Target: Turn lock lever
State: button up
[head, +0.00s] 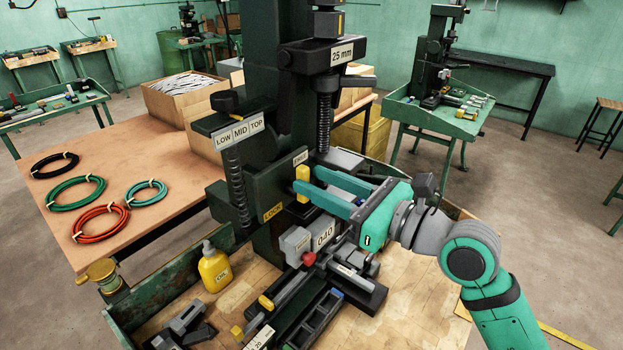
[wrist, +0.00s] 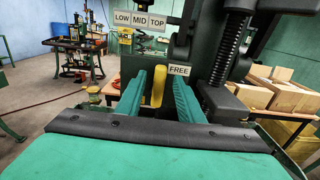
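The lock lever is a short yellow handle (head: 302,183) on the dark press body. It stands close to upright, between the FREE label (head: 300,158) above it and the LOCK label (head: 272,212) below left. My gripper (head: 309,181) reaches in from the right, its green fingers one on each side of the lever. In the wrist view the yellow handle (wrist: 158,86) stands between the two fingertips (wrist: 160,92), with a gap visible on both sides. The gripper is open and does not appear to clamp the lever. The lever's pivot is hidden.
The LOW/MID/TOP block (head: 238,131) and a threaded column are left of the lever. The press ram with the 25 mm plate (head: 342,53) stands above.

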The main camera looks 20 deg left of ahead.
jog(key=shift+x, duration=0.95)
grip_shut()
